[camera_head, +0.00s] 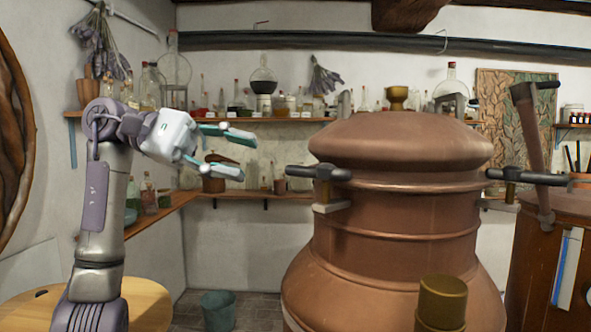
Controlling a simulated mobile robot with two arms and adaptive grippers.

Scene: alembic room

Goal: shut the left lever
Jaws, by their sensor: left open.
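A large copper still (395,215) with a domed lid stands in the middle right. The left lever (318,173), a dark bar on a metal bracket, sits at the left side of its neck and lies about level. A similar right lever (520,177) is on the other side. My left gripper (244,155) is open and empty, its teal fingers pointing right. In the picture it is left of the left lever and slightly higher, with a visible gap between them. My right gripper is not in view.
A brass cylinder (441,302) stands in front of the still. A copper and wood vessel (545,250) is at the right. A round wooden table (145,300) is at lower left, a bucket (218,310) on the floor. Shelves with bottles line the back wall.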

